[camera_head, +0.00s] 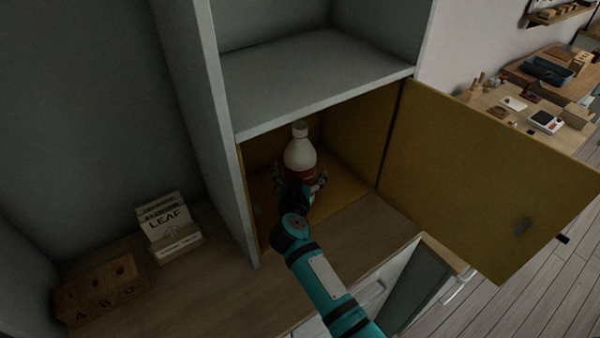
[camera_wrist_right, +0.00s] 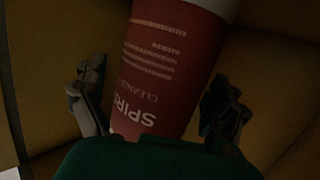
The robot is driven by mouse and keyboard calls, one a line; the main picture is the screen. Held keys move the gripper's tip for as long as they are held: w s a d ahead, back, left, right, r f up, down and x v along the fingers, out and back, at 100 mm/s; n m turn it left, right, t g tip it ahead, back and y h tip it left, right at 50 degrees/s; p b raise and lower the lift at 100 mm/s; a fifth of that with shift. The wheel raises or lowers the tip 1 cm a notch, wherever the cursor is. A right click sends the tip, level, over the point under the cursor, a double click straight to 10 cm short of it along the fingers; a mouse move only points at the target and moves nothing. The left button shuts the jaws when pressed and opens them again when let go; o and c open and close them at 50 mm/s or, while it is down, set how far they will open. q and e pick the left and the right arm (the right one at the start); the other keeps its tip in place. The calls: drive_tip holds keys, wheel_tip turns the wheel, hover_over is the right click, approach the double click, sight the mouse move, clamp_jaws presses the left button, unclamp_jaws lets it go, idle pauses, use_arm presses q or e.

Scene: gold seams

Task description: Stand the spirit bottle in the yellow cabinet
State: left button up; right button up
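The spirit bottle (camera_head: 300,157), white with a red label and a pale cap, is upright inside the yellow cabinet (camera_head: 345,183), whose door (camera_head: 480,180) is swung wide open to the right. My right gripper (camera_head: 303,185) reaches into the cabinet around the bottle's lower part. In the right wrist view the red label (camera_wrist_right: 165,75) lies between the spread fingers of the right gripper (camera_wrist_right: 158,98). A gap shows beside the left finger; the right finger is close to the bottle. The bottle's base is hidden, so its contact with the cabinet floor cannot be seen. My left gripper is not in view.
A grey shelf (camera_head: 310,80) is directly above the cabinet opening. On the wooden counter (camera_head: 215,290) at left are a LEAF box (camera_head: 167,225) and a wooden block with holes (camera_head: 98,290). A cluttered table (camera_head: 520,115) stands at the back right.

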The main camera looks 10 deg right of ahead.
drive_tip(key=v, duration=1.2)
drive_tip(key=shift+r, duration=0.2)
